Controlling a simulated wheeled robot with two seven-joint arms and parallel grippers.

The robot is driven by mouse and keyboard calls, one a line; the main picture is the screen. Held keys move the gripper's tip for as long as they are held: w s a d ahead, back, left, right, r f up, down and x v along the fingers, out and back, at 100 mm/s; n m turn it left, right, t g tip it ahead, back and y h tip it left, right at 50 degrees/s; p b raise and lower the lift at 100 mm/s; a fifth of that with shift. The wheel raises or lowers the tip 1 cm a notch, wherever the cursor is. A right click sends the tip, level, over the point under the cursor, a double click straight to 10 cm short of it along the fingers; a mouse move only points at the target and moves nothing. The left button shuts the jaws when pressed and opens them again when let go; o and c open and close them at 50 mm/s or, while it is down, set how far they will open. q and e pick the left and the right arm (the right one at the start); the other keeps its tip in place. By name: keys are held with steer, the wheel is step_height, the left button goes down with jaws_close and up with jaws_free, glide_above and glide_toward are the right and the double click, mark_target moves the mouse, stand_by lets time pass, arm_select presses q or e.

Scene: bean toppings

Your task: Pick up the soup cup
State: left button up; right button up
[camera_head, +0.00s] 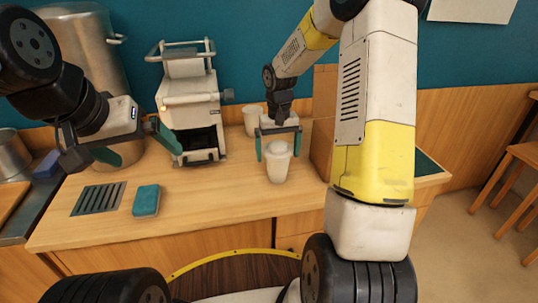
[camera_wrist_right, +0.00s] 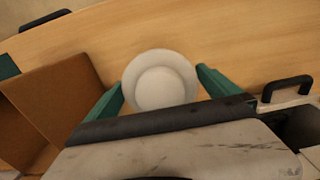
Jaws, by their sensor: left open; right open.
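A white soup cup (camera_head: 278,163) stands upright on the wooden counter, in front of my right gripper in the head view. My right gripper (camera_head: 278,150) is open and points down at it, with one green finger on each side. In the right wrist view the cup (camera_wrist_right: 160,80) shows from above as a round white shape between the open green fingertips of the right gripper (camera_wrist_right: 158,84). A gap shows on both sides, wider on the right. My left gripper (camera_head: 135,150) is open and empty above the counter at the left.
A white machine with a handle (camera_head: 190,110) stands at the back, with another white cup (camera_head: 252,120) to its right. A brown cardboard box (camera_head: 322,130) is close to the right gripper. A teal sponge (camera_head: 146,200) and a dark grate (camera_head: 97,199) are at the front left.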

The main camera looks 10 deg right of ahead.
step_height(320, 180, down, 2)
steer(key=shift+f, duration=0.1)
steer(key=c, duration=0.8)
